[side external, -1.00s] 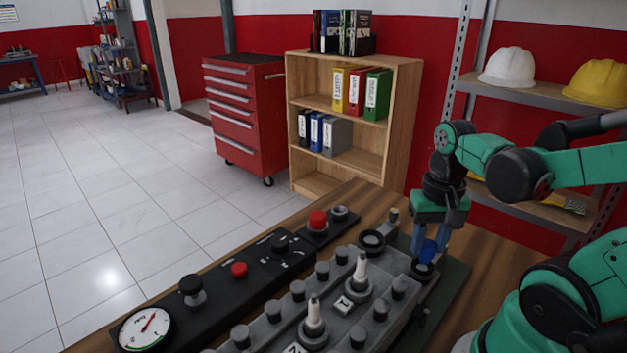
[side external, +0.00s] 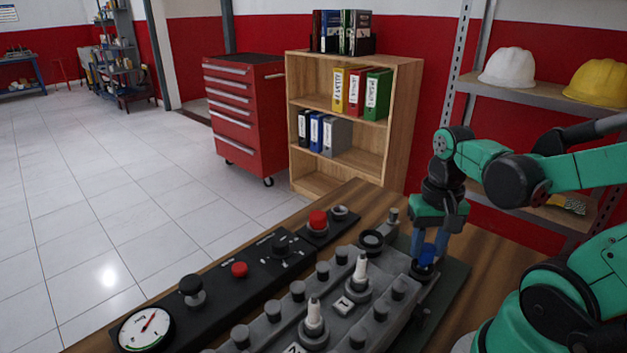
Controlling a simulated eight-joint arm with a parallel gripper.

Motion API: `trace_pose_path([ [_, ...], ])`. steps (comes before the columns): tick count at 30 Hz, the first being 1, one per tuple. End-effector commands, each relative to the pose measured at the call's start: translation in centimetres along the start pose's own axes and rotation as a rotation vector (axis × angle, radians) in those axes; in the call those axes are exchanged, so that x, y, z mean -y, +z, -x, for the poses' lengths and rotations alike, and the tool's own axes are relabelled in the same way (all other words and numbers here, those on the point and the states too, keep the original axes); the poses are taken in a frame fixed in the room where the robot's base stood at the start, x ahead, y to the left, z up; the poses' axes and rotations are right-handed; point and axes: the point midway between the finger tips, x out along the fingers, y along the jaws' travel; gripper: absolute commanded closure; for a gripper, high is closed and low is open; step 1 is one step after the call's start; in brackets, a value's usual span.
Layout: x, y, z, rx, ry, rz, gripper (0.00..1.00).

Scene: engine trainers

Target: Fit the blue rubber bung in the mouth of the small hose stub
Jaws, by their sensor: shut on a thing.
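The blue rubber bung (side external: 427,251) is between the blue fingers of my gripper (side external: 429,254), which is shut on it and points down. The bung is directly above the small black hose stub (side external: 422,272) at the right end of the grey engine block (side external: 377,290). The bung's lower end meets the stub's mouth in the picture. The fingers and the small size hide how far in it sits, if at all.
A larger black ring-shaped opening (side external: 371,241) is left of my gripper on the block. Two white-tipped plugs (side external: 360,268) stand up nearby. A black control panel (side external: 215,290) with a gauge and knobs runs along the left. Bare wooden bench (side external: 505,250) lies to the right.

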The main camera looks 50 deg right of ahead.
Motion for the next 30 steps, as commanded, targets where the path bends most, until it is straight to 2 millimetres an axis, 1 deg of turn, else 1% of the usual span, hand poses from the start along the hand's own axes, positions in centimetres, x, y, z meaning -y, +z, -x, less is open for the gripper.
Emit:
trace_pose_path([
  [5, 0.0, 0.01, -0.42, 0.0, 0.0, 0.0, 1.0],
  [30, 0.0, 0.0, -0.91, 0.0, 0.0, 0.0, 1.0],
])
